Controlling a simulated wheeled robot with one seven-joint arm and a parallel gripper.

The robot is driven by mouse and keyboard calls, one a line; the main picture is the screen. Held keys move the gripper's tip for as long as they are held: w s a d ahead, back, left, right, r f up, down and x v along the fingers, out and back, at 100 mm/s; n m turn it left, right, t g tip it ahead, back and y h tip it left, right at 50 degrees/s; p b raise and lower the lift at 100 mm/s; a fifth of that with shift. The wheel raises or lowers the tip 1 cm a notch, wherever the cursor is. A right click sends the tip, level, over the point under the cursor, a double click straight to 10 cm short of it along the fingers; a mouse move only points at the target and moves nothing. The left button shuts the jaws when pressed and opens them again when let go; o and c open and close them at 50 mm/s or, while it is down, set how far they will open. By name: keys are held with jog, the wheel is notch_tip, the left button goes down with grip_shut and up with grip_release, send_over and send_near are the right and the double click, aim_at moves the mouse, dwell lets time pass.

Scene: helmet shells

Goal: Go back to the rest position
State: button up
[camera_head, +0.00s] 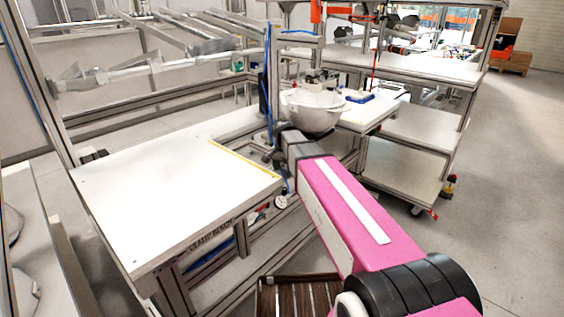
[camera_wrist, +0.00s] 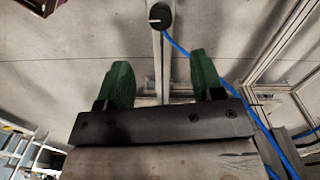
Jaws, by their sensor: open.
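My gripper shows in the wrist view (camera_wrist: 157,82) with its two green fingers wide apart and nothing between them. In the head view my pink arm reaches from the lower right toward the middle, and the fingers cannot be made out there. A white helmet shell (camera_head: 313,112) shows just beyond the end of my arm, at the rear fixture. It looks bowl-like, and its lower part is partly covered by the arm. I cannot tell the gap between shell and gripper; the wrist view shows no shell.
A bare white bench (camera_head: 170,195) with a yellow edge strip lies left of my arm. A blue hose (camera_wrist: 225,85) and metal profiles stand near the gripper in the wrist view. A shelved white cart (camera_head: 425,128) stands at the right.

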jog(key=s+d+f+n, duration=0.3)
jog(key=s+d+f, duration=0.3)
jog(key=s, duration=0.3)
jog(key=s+d+f+n, duration=0.4)
jog(key=s+d+f, duration=0.2)
jog(key=s, duration=0.4)
jog(key=shift+d, duration=0.75)
